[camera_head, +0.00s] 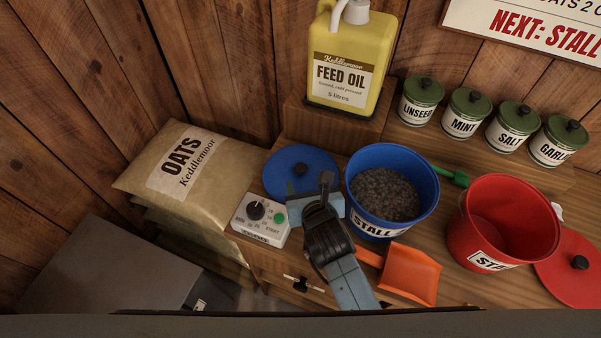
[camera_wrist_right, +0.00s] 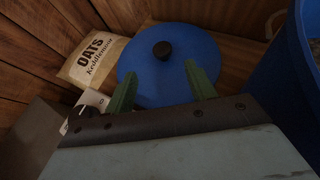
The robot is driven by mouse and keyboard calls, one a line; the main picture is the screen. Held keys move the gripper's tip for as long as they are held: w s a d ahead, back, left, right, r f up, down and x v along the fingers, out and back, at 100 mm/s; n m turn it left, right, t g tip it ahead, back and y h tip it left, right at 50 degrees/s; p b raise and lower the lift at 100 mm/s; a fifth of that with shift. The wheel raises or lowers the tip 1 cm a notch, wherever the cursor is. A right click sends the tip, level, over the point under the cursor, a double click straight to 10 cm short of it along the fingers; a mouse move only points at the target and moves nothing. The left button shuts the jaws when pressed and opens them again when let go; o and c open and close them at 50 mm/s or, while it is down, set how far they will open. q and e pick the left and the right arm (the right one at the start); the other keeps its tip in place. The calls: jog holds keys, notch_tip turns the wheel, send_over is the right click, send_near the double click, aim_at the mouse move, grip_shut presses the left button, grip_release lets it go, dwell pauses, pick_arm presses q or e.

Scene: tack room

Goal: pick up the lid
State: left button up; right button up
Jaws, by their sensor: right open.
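A round blue lid (camera_head: 290,165) with a black knob lies on the wooden bench, left of the blue bucket (camera_head: 372,222). It also shows in the right wrist view (camera_wrist_right: 150,85), with its knob ahead of and between the fingers. My right gripper (camera_head: 310,187) is open and empty, over the near right part of the lid, and hides some of it. The fingers (camera_wrist_right: 160,78) point toward the knob without enclosing it. A red lid (camera_head: 560,280) with a black knob lies at the far right, beside the red bucket. My left gripper is not in view.
The blue bucket holds dark feed. The red bucket (camera_head: 480,200) stands to its right. A control box (camera_head: 262,218) sits left of my gripper, an orange scoop (camera_head: 412,272) right. Oats sacks (camera_head: 190,165), a feed oil jug (camera_head: 350,60) and several green-lidded tins (camera_head: 465,110) stand around.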

aim_at(301, 168)
jog(key=shift+w+f, duration=0.3)
jog(key=shift+w, duration=0.25)
jog(key=shift+x, duration=0.8)
jog(key=x, duration=0.3)
jog(key=shift+w+r+b, duration=0.1)
jog(key=shift+w+b, duration=0.2)
jog(key=shift+w, duration=0.4)
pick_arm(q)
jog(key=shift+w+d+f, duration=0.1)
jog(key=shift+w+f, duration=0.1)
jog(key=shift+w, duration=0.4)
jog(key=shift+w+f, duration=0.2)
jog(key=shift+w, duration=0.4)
pick_arm(e)
jog(key=c, duration=1.1)
